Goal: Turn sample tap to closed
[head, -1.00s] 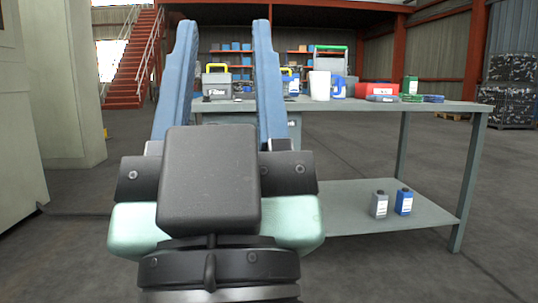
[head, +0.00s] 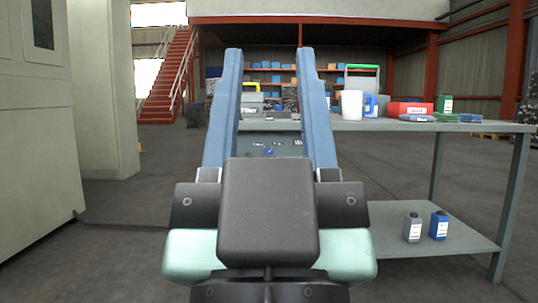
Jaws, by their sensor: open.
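My gripper (head: 269,52) is in the middle of the head view, with its two blue fingers pointing away and wide apart. It is open and nothing shows held between the fingers. A grey panel (head: 290,143) with several small labels shows between the fingers, at the front of the workbench. A small blue knob (head: 268,152) sits on the panel, partly hidden by my gripper's body; it may be the sample tap. Its handle direction is too small to tell. The fingers appear apart from it.
The workbench (head: 410,127) holds a grey toolbox (head: 252,104), a white tub (head: 351,105), a blue container (head: 371,106) and a red box (head: 406,109). Two bottles stand on its lower shelf (head: 455,234). A pale cabinet (head: 35,150) stands left. Floor between is clear.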

